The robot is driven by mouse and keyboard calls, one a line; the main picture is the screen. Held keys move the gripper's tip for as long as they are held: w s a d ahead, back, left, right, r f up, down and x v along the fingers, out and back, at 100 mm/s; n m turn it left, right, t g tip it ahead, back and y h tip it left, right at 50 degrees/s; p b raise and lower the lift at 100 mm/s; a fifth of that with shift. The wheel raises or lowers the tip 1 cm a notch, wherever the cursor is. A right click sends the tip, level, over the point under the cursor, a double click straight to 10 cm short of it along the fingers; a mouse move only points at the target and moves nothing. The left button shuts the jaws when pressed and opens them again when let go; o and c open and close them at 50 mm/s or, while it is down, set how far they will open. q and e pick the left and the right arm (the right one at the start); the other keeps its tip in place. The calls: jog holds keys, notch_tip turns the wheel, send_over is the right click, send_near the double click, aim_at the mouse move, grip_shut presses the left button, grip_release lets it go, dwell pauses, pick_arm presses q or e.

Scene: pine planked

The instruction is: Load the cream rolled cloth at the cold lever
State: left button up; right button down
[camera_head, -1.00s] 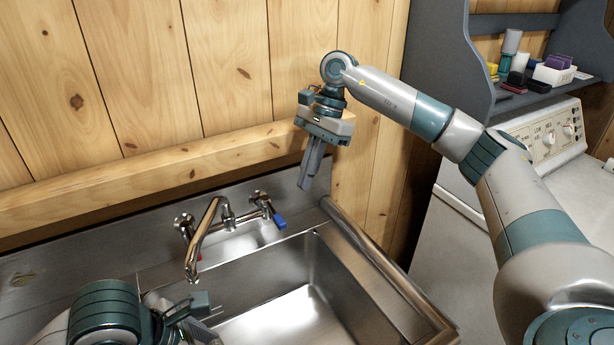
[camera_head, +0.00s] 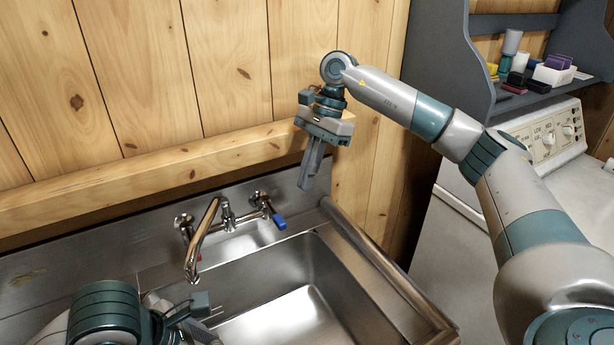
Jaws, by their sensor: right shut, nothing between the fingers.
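The cold lever (camera_head: 279,222) is the blue-tipped handle at the right of the wall tap (camera_head: 208,232). My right gripper (camera_head: 306,186) hangs above and to the right of the blue lever, apart from it, fingers pointing down. It is shut and empty. My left gripper (camera_head: 212,318) is low at the front left, over the sink's left side. Its fingers are partly hidden by its own body, so its state is unclear. A red mark of the other tap handle shows behind the spout. I see no cream rolled cloth in this view.
The steel sink basin (camera_head: 340,270) lies below the tap, with a raised right rim. A wooden ledge (camera_head: 150,180) runs along the plank wall. At the right are a white appliance with dials (camera_head: 470,210) and a grey shelf (camera_head: 525,98) holding small items.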

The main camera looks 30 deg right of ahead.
pick_arm(q)
jog(key=shift+s+a+r+p, duration=0.1)
jog(key=shift+s+r+p, duration=0.25)
jog(key=shift+s+r, duration=0.65)
jog(key=shift+s+a+r+p, duration=0.1)
jog(key=shift+s+r+p, duration=0.2)
jog(key=shift+s+r, duration=0.6)
jog(key=shift+s, duration=0.5)
